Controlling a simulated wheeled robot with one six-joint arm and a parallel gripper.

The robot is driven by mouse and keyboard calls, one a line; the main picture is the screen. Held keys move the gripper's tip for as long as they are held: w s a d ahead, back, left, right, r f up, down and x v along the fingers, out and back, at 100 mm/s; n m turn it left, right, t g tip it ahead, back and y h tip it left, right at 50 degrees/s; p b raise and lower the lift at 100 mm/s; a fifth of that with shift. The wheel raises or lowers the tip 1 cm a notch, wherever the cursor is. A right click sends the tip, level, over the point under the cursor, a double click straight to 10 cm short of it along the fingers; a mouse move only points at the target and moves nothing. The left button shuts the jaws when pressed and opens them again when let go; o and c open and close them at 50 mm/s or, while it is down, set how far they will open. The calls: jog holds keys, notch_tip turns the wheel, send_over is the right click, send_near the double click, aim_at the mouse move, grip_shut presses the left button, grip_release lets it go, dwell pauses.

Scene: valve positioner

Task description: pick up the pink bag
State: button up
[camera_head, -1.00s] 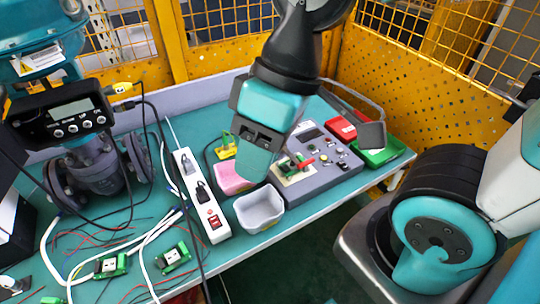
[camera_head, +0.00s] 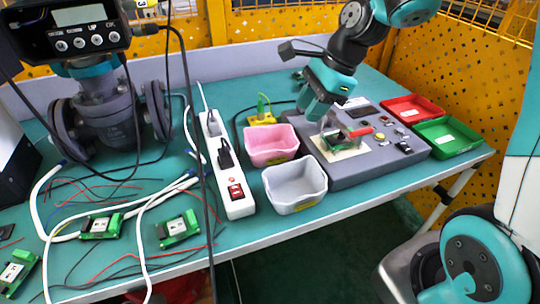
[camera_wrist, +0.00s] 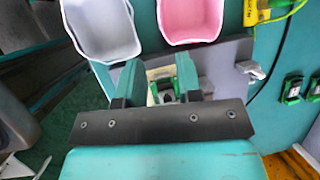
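The pink thing in view is an open, box-like pink container (camera_head: 271,145), not clearly a bag. It stands on the teal table behind a grey-white bin and shows at the top of the wrist view (camera_wrist: 190,20). My gripper (camera_head: 318,118) is above the grey control box, to the right of the pink container and apart from it. In the wrist view, my gripper's two fingers (camera_wrist: 156,85) stand apart with nothing held. Part of a green circuit board shows between and below them.
The grey-white bin (camera_head: 295,186) stands in front of the pink container. A white power strip (camera_head: 229,170) lies to its left. The grey control box (camera_head: 385,165) fills the right. Red (camera_head: 412,109) and green (camera_head: 446,137) trays lie beyond. Loose cables and several small modules cover the left.

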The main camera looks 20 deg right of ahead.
aim_at(278, 156)
jog(key=x, duration=0.7)
jog(key=b+x, duration=0.1)
jog(key=x, duration=0.7)
jog(key=shift+a, duration=0.25)
jog(key=shift+f, duration=0.2)
grip_shut()
